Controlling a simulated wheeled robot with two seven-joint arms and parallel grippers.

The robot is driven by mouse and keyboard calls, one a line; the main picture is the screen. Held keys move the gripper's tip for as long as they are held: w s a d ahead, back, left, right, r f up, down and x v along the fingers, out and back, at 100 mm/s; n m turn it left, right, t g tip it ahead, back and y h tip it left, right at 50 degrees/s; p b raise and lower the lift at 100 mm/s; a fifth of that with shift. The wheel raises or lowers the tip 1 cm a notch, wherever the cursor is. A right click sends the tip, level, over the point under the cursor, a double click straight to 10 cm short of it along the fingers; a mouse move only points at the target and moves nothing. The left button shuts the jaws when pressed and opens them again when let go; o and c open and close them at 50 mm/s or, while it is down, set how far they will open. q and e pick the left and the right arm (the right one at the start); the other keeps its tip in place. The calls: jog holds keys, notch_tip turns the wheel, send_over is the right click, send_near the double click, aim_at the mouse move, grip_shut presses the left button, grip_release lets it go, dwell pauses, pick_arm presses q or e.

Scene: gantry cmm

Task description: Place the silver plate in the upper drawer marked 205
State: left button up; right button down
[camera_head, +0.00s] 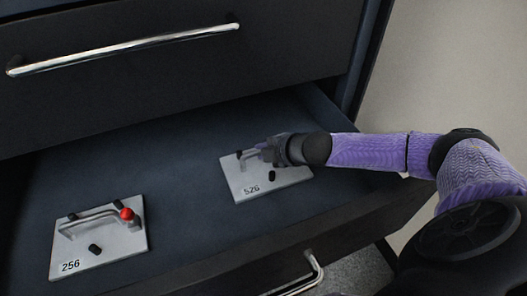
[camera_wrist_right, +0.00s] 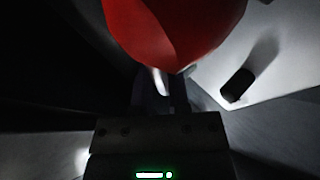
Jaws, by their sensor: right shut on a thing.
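A silver plate labelled 526 (camera_head: 278,188) is inside the open drawer (camera_head: 170,170), at its right. It has a bar handle (camera_head: 250,158) and black pegs. My right gripper (camera_head: 268,152) is over this plate, shut on its handle; the fingertips are partly hidden. I cannot tell whether the plate touches the drawer floor. In the wrist view a red ball (camera_wrist_right: 175,30) fills the top, in front of the jaws, with the plate (camera_wrist_right: 285,75) and a black peg at right. A second silver plate, labelled 256 (camera_head: 115,250), lies at the drawer's front left. My left gripper is out of view.
A closed dark drawer front (camera_head: 150,85) with a long metal handle (camera_head: 125,47) is above the open drawer. Another metal handle (camera_head: 305,275) shows below it. The drawer floor between the two plates is clear. No mark 205 is visible.

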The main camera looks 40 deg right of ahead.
jog(key=c, duration=0.6)
grip_release()
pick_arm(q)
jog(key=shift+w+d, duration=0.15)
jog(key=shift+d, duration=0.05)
pick_arm(e)
jog(key=p+v, duration=0.3)
jog(key=v, duration=0.4)
jog(key=shift+w+r, duration=0.1)
pick_arm(q)
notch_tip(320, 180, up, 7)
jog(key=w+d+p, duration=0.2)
jog(key=p, duration=0.2)
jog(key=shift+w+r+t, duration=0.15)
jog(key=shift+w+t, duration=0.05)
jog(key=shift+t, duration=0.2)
pick_arm(e)
jog(key=v, duration=0.5)
